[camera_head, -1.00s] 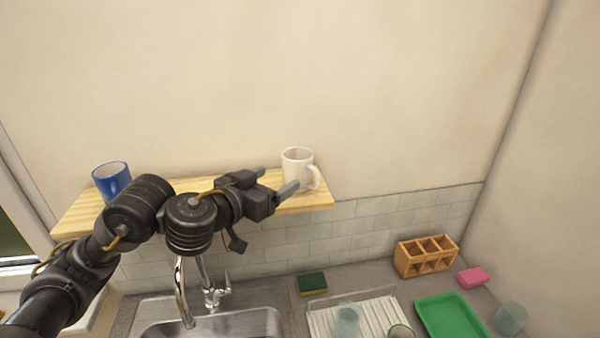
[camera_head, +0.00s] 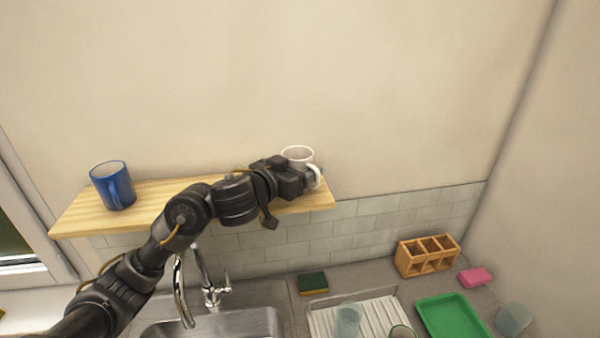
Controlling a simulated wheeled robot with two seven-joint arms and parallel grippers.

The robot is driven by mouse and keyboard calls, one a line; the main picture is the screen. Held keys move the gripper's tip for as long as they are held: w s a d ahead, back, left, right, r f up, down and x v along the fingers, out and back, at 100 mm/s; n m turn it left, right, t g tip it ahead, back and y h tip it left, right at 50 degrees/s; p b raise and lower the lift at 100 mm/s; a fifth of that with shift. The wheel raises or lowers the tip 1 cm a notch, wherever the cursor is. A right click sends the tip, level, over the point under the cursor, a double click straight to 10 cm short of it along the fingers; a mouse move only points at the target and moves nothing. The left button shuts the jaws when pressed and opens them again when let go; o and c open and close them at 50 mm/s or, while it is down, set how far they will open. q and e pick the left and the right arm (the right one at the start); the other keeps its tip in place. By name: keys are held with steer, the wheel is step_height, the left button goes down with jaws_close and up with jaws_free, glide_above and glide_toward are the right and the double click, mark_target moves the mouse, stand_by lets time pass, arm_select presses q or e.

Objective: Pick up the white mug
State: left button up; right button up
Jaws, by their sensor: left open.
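The white mug (camera_head: 298,153) stands upright near the right end of the wooden wall shelf (camera_head: 150,195). Its handle faces right and toward me. My left gripper (camera_head: 308,177) is at the mug, in front of its lower body, and hides much of it. The jaws are open. The fingertips are mostly hidden or blend with the mug, so I cannot tell exactly how they sit around it. My right gripper is out of view.
A blue mug (camera_head: 113,187) stands at the shelf's left end. Below are a faucet (camera_head: 182,290), sink (camera_head: 220,325), sponge (camera_head: 312,282), dish rack (camera_head: 375,318), wooden caddy (camera_head: 427,255), green tray (camera_head: 452,316), and pink sponge (camera_head: 475,276). The wall is close behind the shelf.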

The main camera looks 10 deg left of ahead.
arm_select(q)
steer(key=shift+s+a+r, duration=0.1)
steer(key=shift+s, duration=0.05)
steer(key=shift+c, duration=0.7)
steer(key=c, duration=0.7)
steer(key=shift+c, duration=0.4)
